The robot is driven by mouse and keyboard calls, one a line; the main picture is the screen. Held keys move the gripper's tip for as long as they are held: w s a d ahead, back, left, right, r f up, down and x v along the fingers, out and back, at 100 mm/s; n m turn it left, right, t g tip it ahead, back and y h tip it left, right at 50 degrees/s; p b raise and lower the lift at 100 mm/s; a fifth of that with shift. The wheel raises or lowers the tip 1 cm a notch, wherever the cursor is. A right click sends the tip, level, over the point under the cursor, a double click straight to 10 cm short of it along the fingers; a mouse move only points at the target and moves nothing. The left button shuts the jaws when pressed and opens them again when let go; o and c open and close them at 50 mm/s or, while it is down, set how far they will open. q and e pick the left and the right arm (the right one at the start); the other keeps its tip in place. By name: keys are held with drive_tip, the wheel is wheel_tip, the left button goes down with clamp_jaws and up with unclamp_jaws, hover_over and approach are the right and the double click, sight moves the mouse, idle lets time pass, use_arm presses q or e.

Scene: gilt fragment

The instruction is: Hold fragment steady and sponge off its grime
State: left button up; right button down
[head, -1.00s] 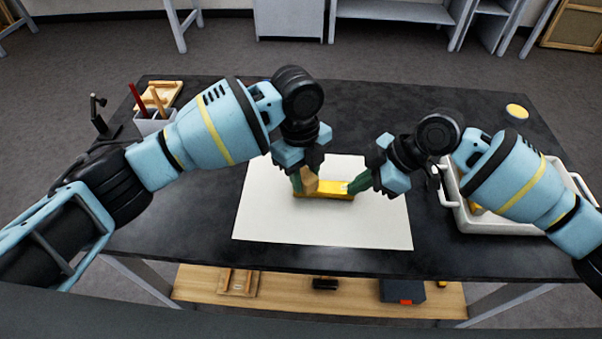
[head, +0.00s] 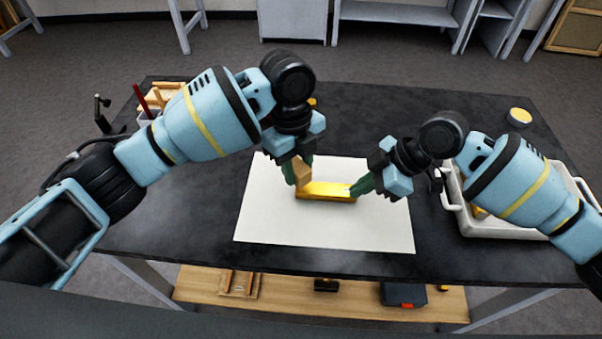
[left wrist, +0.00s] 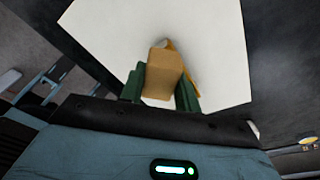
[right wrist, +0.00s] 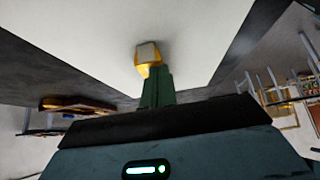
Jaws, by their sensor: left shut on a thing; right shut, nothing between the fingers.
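The gilt fragment (head: 327,192) is a long golden bar lying on a white sheet (head: 275,228) in the middle of the table. Its top looks bright gold, and I make out no clear grime patch. My left gripper (head: 298,174) is shut on a tan block sponge (head: 302,172), at or just above the fragment's left end. The sponge also shows large in the left wrist view (left wrist: 163,75), hiding most of the fragment. My right gripper (head: 356,187) is shut and empty, its tips at the fragment's right end. Whether they touch it is unclear.
A white tray (head: 465,222) stands at the right under my right arm. A round yellow-topped item (head: 519,116) sits at the back right. A holder with sticks (head: 148,117) stands at the back left, partly behind my left arm. The sheet's front is clear.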

use_arm(q)
drive_tip(key=shift+r, duration=2.35)
use_arm(e)
drive_tip(key=shift+s+d+f, duration=0.15)
drive_tip(key=shift+f, duration=0.4)
use_arm(q)
drive_tip(key=shift+w, duration=0.15)
use_arm(e)
drive_tip(key=shift+r, duration=0.95)
drive_tip(key=shift+w+r, duration=0.2)
drive_tip(key=shift+r, duration=2.25)
drive_tip(key=v, duration=1.2)
